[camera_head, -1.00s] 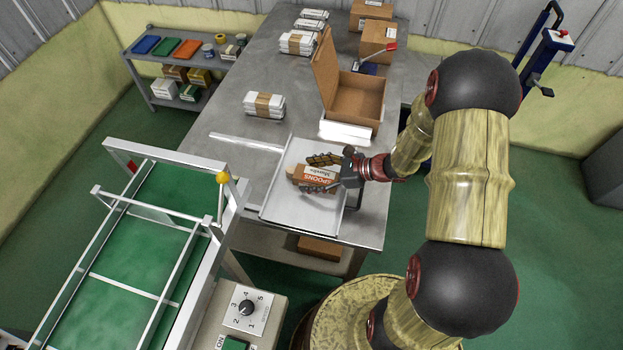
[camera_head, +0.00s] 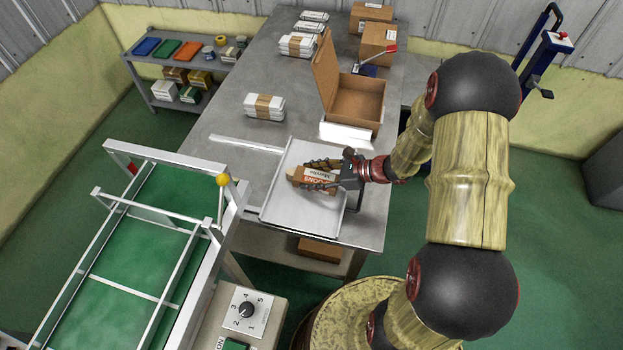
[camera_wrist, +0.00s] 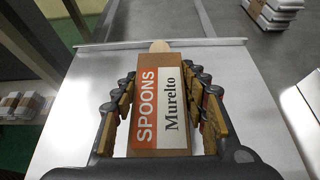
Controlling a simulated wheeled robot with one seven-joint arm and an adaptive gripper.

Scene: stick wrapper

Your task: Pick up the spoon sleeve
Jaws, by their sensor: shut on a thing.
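The spoon sleeve (camera_wrist: 157,110) is a brown cardboard sleeve with an orange "SPOONS" band and a white "Murelto" label. A pale wooden tip (camera_wrist: 159,46) sticks out of its far end in the wrist view. In the head view the sleeve (camera_head: 308,175) lies at the white tray (camera_head: 285,210) on the metal table. My gripper (camera_wrist: 163,92) is shut on the sleeve, with a finger along each long side. In the head view my gripper (camera_head: 318,174) partly covers it. I cannot tell whether the sleeve touches the tray.
An open cardboard box (camera_head: 358,97) stands behind the tray. A banded white bundle (camera_head: 264,106) lies at the back left on the table (camera_head: 222,130). A green-bedded conveyor (camera_head: 125,270) with a metal frame stands at the left.

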